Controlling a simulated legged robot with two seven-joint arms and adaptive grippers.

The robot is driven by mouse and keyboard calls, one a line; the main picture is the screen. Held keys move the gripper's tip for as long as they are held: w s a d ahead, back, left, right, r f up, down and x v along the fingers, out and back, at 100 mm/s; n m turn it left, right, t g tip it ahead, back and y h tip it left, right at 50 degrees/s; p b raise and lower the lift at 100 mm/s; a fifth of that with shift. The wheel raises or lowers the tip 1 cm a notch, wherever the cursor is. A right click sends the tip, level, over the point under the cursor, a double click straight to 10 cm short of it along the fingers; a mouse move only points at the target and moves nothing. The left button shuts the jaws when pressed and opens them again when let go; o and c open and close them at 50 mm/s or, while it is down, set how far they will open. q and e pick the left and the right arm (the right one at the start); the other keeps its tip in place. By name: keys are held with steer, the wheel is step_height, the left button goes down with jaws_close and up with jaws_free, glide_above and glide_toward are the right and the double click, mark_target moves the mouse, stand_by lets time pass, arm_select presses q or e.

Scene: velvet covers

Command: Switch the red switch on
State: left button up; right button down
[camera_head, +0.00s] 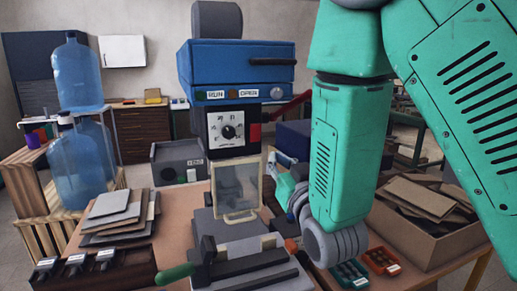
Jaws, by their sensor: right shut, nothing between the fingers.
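A red block (255,133), which looks like the red switch, sits on the right side of the machine with the blue head (235,65), beside its white dial panel (228,130). Whether it is on or off cannot be told at this size. My right gripper (272,157) is just below and to the right of the red block, partly hidden behind my own arm. It is shut and empty, and appears apart from the block. My left gripper is not in view.
A clear guard (237,190) stands on the machine's base in front of the column. Grey plates (115,210) are stacked on the left of the table. A cardboard box (430,225) stands at right. Small green and red trays (381,261) lie near the front.

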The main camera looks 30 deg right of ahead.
mark_target(257, 130)
steer(key=x, duration=1)
steer(key=shift+w+d+r, duration=0.25)
steer(key=shift+w, duration=0.1)
arm_select(q)
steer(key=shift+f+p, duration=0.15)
steer(key=shift+p, duration=0.2)
arm_select(e)
steer(key=shift+w+d, duration=0.1)
steer(key=shift+w, duration=0.5)
steer(key=shift+r, duration=0.1)
